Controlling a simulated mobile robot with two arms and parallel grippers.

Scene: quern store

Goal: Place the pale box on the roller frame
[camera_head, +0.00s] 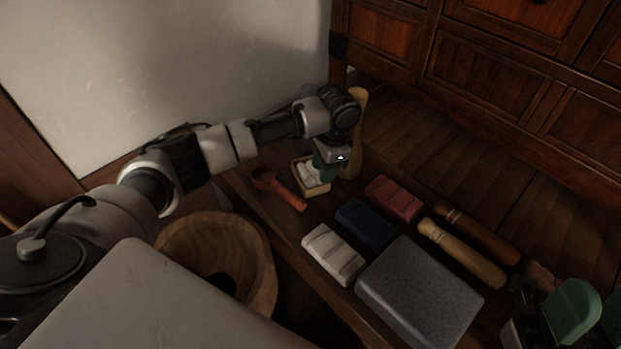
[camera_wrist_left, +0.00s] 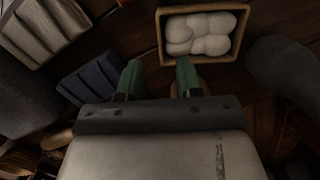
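A pale, ridged box (camera_head: 333,253) lies on the dark low table, left of a grey slab. It also shows at the upper left of the left wrist view (camera_wrist_left: 45,25), apart from the fingers. My left gripper (camera_head: 325,165) hangs over the far end of the table, beside a small wooden tray of white lumps. In the left wrist view its green fingers (camera_wrist_left: 159,79) are apart with nothing between them. My right gripper (camera_head: 590,312) is partly in view at the lower right; its finger opening is unclear. I cannot make out a roller frame with certainty.
A blue block (camera_head: 365,225), red block (camera_head: 394,198), grey slab (camera_head: 418,293) and two wooden rollers (camera_head: 462,252) crowd the table. The tray (camera_head: 326,190), a red scoop (camera_head: 280,188) and an upright wooden piece (camera_head: 355,135) stand near my left gripper. A wooden tub (camera_head: 262,262) is left.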

